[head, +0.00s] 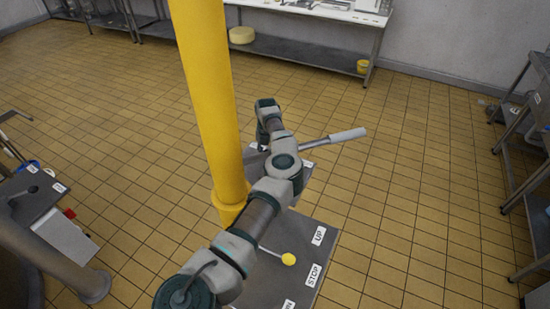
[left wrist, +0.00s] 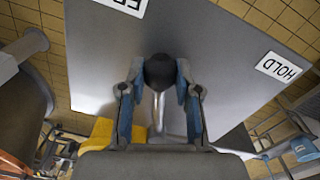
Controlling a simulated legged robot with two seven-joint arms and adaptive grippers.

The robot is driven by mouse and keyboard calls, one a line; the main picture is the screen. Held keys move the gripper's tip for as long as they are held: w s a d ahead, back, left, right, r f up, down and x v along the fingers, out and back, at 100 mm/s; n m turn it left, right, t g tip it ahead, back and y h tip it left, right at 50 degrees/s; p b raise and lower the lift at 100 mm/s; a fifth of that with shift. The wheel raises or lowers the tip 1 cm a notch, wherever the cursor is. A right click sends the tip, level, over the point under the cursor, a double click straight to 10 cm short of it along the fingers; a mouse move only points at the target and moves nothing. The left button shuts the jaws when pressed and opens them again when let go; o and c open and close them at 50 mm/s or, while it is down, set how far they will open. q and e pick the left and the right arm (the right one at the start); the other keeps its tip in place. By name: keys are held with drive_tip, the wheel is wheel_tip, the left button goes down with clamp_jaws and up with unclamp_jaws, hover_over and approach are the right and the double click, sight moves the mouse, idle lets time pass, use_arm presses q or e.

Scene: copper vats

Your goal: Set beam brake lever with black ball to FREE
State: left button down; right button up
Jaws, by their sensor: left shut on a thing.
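In the left wrist view, the black ball (left wrist: 159,71) sits on a thin pale lever rod (left wrist: 159,110). My left gripper (left wrist: 159,86) is shut on the ball, with a finger on each side. Behind it is a grey panel (left wrist: 215,50). A HOLD label (left wrist: 278,67) is at the panel's right; another label (left wrist: 125,4), cut off at the top edge, appears to begin with FR. In the head view my left arm reaches up past the yellow post, and its fingers and the ball cannot be made out. My right gripper is not in view.
A thick yellow post (head: 208,90) stands close to my left arm. A nearer plate (head: 335,225) carries a yellow-ball lever (head: 288,259) and UP and STOP labels. A grey-handled bar (head: 345,135) sticks out to the right. Tiled floor beyond is clear.

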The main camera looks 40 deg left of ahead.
use_arm(q)
drive_tip(key=shift+s+a+f+n+b, duration=0.25)
drive_tip(key=shift+s+a+n, duration=0.1)
drive_tip(key=shift+s+n, duration=0.15)
drive_tip(key=shift+s+a+f+n+b, duration=0.15)
drive_tip(key=shift+s+a+n+b, duration=0.05)
drive_tip(key=shift+s+a+n, duration=0.5)
drive_tip(key=shift+s+n, duration=0.15)
drive_tip(key=shift+n, duration=0.25)
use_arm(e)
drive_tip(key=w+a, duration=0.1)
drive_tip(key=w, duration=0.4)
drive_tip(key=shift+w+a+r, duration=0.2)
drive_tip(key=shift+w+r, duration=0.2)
use_arm(q)
drive_tip(key=shift+r, duration=0.1)
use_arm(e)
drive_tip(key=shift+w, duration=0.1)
use_arm(q)
drive_tip(key=c, duration=0.8)
unclamp_jaws()
drive_tip(key=shift+a, duration=0.1)
drive_tip(key=shift+r, duration=0.1)
drive_tip(key=shift+w+r, duration=0.1)
drive_tip(key=shift+r, duration=0.05)
wheel_tip(320, 180, up, 12)
drive_tip(key=shift+w+f, duration=0.15)
drive_tip(key=shift+f, duration=0.1)
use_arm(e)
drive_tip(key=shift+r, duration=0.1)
